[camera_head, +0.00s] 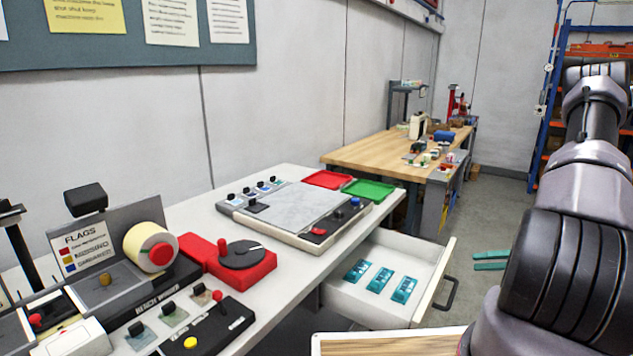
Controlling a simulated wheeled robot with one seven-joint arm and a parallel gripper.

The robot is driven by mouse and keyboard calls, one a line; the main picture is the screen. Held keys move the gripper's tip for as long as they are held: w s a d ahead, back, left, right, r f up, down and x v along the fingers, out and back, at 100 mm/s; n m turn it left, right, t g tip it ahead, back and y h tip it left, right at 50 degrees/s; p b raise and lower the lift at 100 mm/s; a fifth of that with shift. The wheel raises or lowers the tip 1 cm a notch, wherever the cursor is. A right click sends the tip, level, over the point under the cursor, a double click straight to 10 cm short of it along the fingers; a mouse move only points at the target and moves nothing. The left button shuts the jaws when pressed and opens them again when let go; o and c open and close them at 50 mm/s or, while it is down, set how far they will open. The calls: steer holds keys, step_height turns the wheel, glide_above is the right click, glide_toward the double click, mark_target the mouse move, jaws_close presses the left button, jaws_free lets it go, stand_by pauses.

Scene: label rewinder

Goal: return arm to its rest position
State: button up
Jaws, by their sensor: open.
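My arm (585,220) fills the right side of the view, raised and bent, with its dark joint close to the camera. My gripper (476,261) shows only as two teal fingers reaching left from behind that joint. The fingers lie parallel with a gap between them and nothing in it. The rest of the gripper is hidden behind my arm. The fingers appear to the right of the open drawer (432,262) and its handle, over the grey floor, apart from both.
The open drawer holds teal pieces (379,280) and juts out from the white bench (294,175). The label rewinder (110,265) stands at the left. A wooden workbench (360,152) and blue shelving (549,100) stand farther back. Grey floor (500,200) is clear between them.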

steer(key=a+r+n+g+h, duration=0.25)
steer(key=a+r+n, duration=0.45)
steer(key=r, duration=0.4)
steer(key=a+r+n+g+h, duration=0.25)
steer(key=a+r+n, duration=0.25)
steer(key=r+n, duration=0.45)
steer(key=s+a+r+n+t+h, duration=0.3)
steer(key=s+r+n, duration=0.3)
steer(key=r, duration=0.3)
steer(key=s+a+r+n+t+h, duration=0.3)
steer(key=s+a+r+n, duration=0.3)
steer(key=r+n, duration=0.3)
steer(key=shift+s+r+t, duration=0.2)
steer(key=shift+r+t, duration=0.2)
steer(key=shift+r, duration=0.35)
